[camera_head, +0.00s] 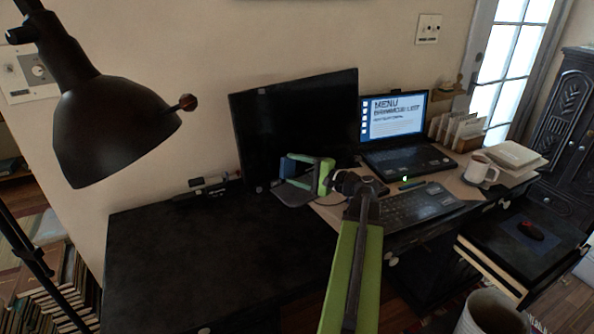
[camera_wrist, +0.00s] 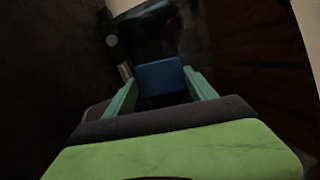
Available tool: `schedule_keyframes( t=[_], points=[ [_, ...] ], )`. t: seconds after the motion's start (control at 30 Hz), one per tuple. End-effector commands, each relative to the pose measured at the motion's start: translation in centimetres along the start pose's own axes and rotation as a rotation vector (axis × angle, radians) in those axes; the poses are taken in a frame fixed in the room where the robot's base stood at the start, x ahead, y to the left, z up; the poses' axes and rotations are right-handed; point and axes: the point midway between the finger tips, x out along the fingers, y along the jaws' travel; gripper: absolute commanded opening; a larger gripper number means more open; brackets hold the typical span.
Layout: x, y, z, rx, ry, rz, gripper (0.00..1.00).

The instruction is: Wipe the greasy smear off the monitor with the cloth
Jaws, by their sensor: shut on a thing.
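The monitor (camera_head: 296,115) is a dark screen standing on the desk against the wall, tilted a little in the picture. I cannot make out a smear on its dark face. My gripper (camera_head: 299,170), with green fingers, is in front of the monitor's lower part. It is shut on a blue cloth (camera_head: 288,166), which shows as a small blue block. In the wrist view the blue cloth (camera_wrist: 160,75) sits between the two fingertips. Whether the cloth touches the screen I cannot tell.
An open laptop (camera_head: 393,116) stands right of the monitor, with a keyboard (camera_head: 407,207) in front. A white mug (camera_head: 479,170) and papers are further right. A black lamp (camera_head: 110,130) hangs at the left.

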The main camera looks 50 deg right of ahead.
Motion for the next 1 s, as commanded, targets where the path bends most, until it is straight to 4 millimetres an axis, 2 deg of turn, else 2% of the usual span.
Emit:
schedule_keyframes(
  t=[1.0],
  points=[
    [1.4,0.0,-0.5,0.0,-0.002,0.0,0.32]
  ],
)
